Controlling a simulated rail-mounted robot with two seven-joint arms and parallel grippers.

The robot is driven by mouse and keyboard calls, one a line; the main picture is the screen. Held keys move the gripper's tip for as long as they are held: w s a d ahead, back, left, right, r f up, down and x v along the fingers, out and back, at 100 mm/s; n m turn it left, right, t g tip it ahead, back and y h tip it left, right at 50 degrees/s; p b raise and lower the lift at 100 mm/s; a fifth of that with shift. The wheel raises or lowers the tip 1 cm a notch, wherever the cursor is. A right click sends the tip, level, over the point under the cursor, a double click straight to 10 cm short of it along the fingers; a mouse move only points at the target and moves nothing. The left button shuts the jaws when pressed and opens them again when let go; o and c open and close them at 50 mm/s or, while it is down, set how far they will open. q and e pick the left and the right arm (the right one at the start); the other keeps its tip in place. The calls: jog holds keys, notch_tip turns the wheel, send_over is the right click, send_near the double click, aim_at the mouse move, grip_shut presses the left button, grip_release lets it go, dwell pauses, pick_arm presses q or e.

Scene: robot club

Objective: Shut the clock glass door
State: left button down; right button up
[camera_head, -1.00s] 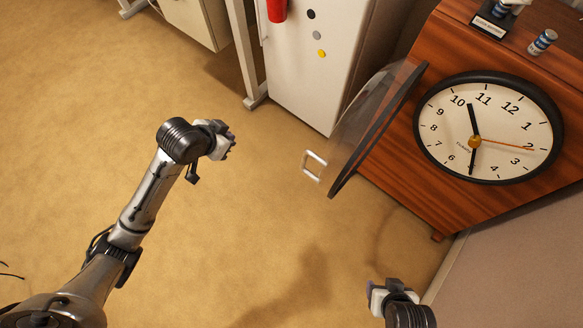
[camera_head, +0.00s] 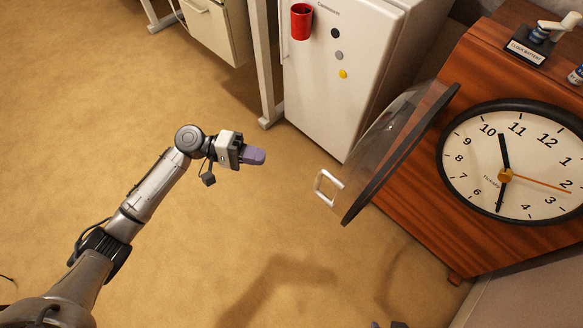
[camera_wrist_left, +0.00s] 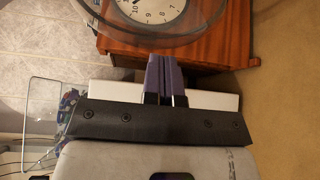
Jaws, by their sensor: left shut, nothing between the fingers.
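The clock (camera_head: 512,162) has a white face and black rim on the front of a wooden cabinet. Its round glass door (camera_head: 388,135) with a dark frame stands swung open to the left of the face. A white handle (camera_head: 327,188) is on the door's outer side. My left gripper (camera_head: 262,157) is shut and empty, left of the handle and apart from it. In the left wrist view its purple fingers (camera_wrist_left: 165,75) are together, with the clock face (camera_wrist_left: 150,10) and the cabinet beyond. Only a sliver of my right gripper (camera_head: 388,325) shows at the bottom edge.
A white fridge (camera_head: 320,90) with a red cup (camera_head: 301,21) and round magnets stands behind the door. A battery stand with a label (camera_head: 527,50) is on top of the wooden cabinet (camera_head: 415,205). The tan floor around my left arm is clear.

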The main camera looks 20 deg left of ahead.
pick_arm(q)
jog(key=d+b, duration=0.4)
jog(key=d, duration=0.9)
jog(key=shift+s+f, duration=0.4)
